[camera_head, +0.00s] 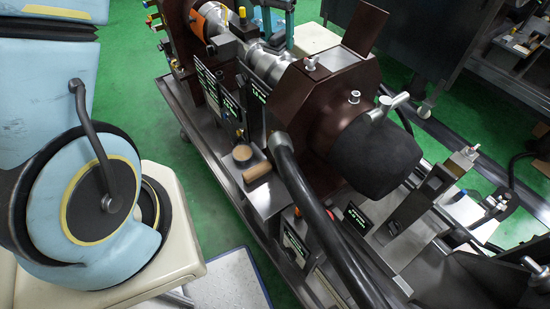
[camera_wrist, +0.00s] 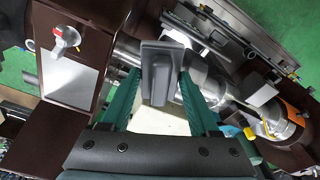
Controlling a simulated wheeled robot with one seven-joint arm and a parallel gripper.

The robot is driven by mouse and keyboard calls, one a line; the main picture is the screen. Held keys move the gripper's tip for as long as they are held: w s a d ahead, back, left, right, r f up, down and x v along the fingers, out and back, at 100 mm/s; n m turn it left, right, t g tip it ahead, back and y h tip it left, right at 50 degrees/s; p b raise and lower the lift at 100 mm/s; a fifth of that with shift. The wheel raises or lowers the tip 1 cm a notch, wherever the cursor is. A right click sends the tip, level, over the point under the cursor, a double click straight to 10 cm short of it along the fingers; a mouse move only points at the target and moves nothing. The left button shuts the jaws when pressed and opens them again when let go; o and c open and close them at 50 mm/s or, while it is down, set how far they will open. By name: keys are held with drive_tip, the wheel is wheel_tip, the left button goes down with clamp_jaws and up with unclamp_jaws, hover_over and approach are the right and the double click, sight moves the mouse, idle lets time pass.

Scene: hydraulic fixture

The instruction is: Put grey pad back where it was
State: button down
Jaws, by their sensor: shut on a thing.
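The grey pad (camera_wrist: 158,72) is a dark grey block with a raised middle part on a flat plate. My gripper (camera_wrist: 163,85) has two teal fingers and is shut on the pad, one finger on each side. The pad is in front of the silver cylinder (camera_wrist: 216,92) of the hydraulic fixture in the wrist view; I cannot tell whether it touches anything there. In the head view, teal parts of my gripper (camera_head: 288,22) show at the top edge, near the silver cylinder (camera_head: 266,63). I cannot make out the pad in that view.
A brown housing (camera_head: 298,100) with an open flap and a large black cylinder (camera_head: 362,155) stands beside the silver cylinder. A thick black hose (camera_head: 310,210) runs down the front. The green floor (camera_head: 140,90) is clear on the left.

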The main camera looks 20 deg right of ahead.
drive_tip(key=w+a+f+n+b, duration=0.1)
drive_tip(key=w+a+f+n, duration=0.25)
drive_tip(key=a, duration=0.55)
drive_tip(key=w+a+f+n+b, duration=0.1)
drive_tip(key=w+a+f+n, duration=0.1)
drive_tip(key=w+a+f, duration=0.5)
drive_tip(key=s+a+f+n, duration=0.1)
drive_tip(key=s+a+f, duration=0.1)
drive_tip(key=a, duration=0.5)
drive_tip(key=s+a+f, duration=0.2)
drive_tip(key=a, duration=0.5)
drive_tip(key=s+d+r+m+g, duration=0.1)
drive_tip(key=s+d+r+m, duration=0.1)
drive_tip(key=s+d+m, duration=0.6)
drive_tip(key=s+d+r+m+y+p, duration=0.15)
drive_tip(key=s+d+m, duration=0.35)
drive_tip(key=s+m, duration=0.55)
drive_tip(key=s+d+r+m+g+h+b, duration=0.1)
drive_tip(key=s+d+r+m, duration=0.1)
drive_tip(key=s+d+m, duration=0.6)
drive_tip(key=m+b, duration=0.3)
drive_tip(key=b, duration=0.6)
hover_over(275, 199)
drive_tip(key=shift+y, duration=0.25)
drive_tip(key=f, duration=2.2)
drive_tip(key=shift+w+f, duration=0.2)
drive_tip(key=shift+f, duration=2.5)
